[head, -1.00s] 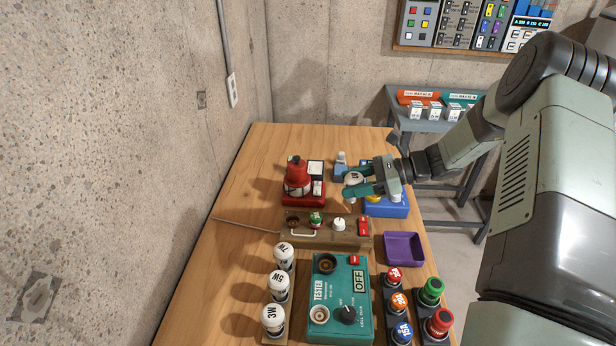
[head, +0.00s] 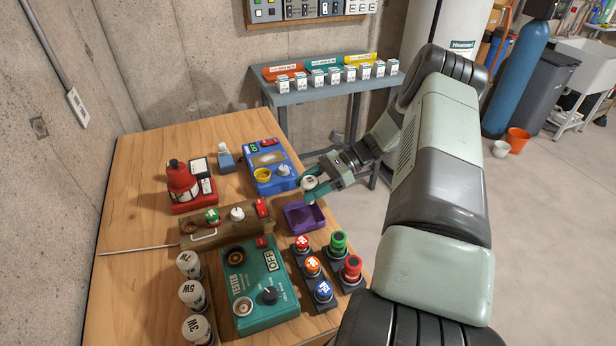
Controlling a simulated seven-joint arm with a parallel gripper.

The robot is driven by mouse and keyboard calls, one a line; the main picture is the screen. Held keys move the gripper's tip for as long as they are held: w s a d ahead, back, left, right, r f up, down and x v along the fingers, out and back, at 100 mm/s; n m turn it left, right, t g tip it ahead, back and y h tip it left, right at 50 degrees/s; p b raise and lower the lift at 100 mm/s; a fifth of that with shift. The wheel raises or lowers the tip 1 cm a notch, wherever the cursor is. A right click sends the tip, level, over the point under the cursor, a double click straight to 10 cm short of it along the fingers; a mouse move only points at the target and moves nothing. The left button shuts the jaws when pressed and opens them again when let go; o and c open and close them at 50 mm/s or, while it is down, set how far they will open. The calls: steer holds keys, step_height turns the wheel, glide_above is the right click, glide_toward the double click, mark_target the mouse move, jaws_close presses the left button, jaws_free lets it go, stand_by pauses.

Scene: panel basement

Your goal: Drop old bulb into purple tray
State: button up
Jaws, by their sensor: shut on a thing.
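My gripper (head: 311,190) is shut on a white bulb (head: 310,182) with dark lettering. It holds the bulb above the back part of the purple tray (head: 292,221). The tray is a shallow square on the wooden table near its right edge. No object shows inside the part of the tray that I can see. The gripper fingers hide a bit of its back right side.
The blue box (head: 262,184) stands behind the tray, the brown wooden box (head: 190,239) to its left. The green tester (head: 258,312) and a rack of coloured buttons (head: 309,267) are in front. Several white bulbs (head: 193,295) stand at the left.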

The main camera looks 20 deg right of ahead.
steer(key=shift+f, duration=0.75)
steer(key=o, duration=1.1)
steer(key=shift+d, duration=0.1)
steer(key=v, duration=1)
steer(key=shift+d+r, duration=0.2)
steer(key=shift+d, duration=0.05)
